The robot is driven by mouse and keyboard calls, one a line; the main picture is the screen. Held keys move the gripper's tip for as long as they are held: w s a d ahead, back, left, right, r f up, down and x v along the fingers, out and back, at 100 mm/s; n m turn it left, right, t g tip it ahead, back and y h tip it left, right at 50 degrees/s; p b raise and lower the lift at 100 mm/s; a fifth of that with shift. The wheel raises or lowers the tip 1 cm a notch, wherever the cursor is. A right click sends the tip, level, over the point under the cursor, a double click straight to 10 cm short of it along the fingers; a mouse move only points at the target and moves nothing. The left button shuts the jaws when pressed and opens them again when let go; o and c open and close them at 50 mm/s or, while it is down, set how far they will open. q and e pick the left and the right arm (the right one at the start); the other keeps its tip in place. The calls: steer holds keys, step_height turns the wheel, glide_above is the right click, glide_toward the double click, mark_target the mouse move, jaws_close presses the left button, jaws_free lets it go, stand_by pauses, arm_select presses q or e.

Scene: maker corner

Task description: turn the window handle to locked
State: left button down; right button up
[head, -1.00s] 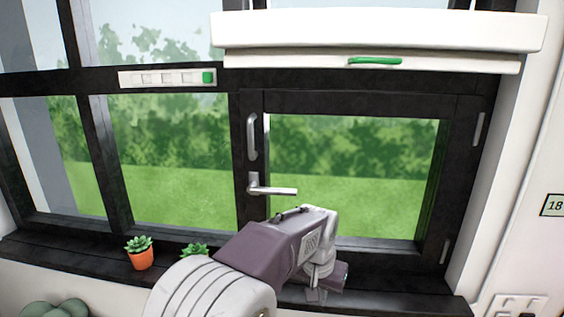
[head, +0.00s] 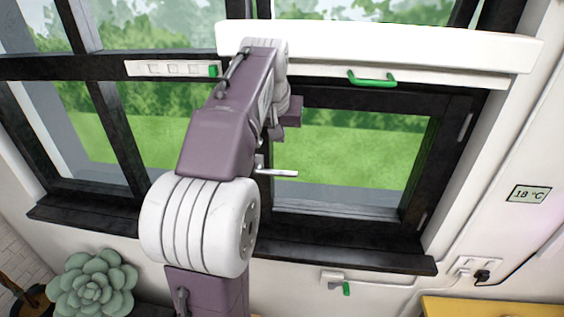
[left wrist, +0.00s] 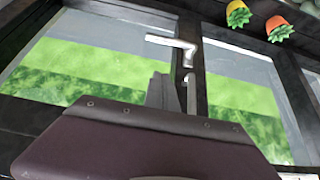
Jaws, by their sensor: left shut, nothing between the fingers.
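The window handle (head: 283,173) is a grey metal lever on the dark frame. Its lever lies level, pointing right in the head view; its base is partly hidden by my arm. In the upturned left wrist view the handle (left wrist: 170,42) shows whole, its lever pointing left. My left gripper (head: 288,110) is up in front of the window, above the lever in the head view, and its fingertips are hard to make out there. In the left wrist view its shut, empty fingers (left wrist: 160,90) appear apart from the lever. My right gripper is not in view.
A fixed grey pull (left wrist: 190,95) is on the frame by the handle. A white blind box (head: 440,50) with a green grip (head: 372,79) crosses above. Two small potted plants (left wrist: 238,15) (left wrist: 278,25) stand by the window. A large succulent (head: 93,285) is lower left.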

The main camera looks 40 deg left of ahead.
arm_select(q)
steer(key=p, duration=0.2)
glide_above(282, 174)
steer(key=f, duration=0.8)
steer(key=shift+w+a, duration=0.15)
steer(key=shift+w, duration=0.1)
steer(key=f, duration=0.3)
steer(key=shift+s+f, duration=0.2)
steer(key=shift+f, duration=0.05)
steer(key=shift+s+d+f, duration=0.15)
steer(key=shift+d+f, duration=0.1)
steer(key=shift+f, duration=0.05)
steer(key=shift+f, duration=0.1)
steer(key=shift+f, duration=0.1)
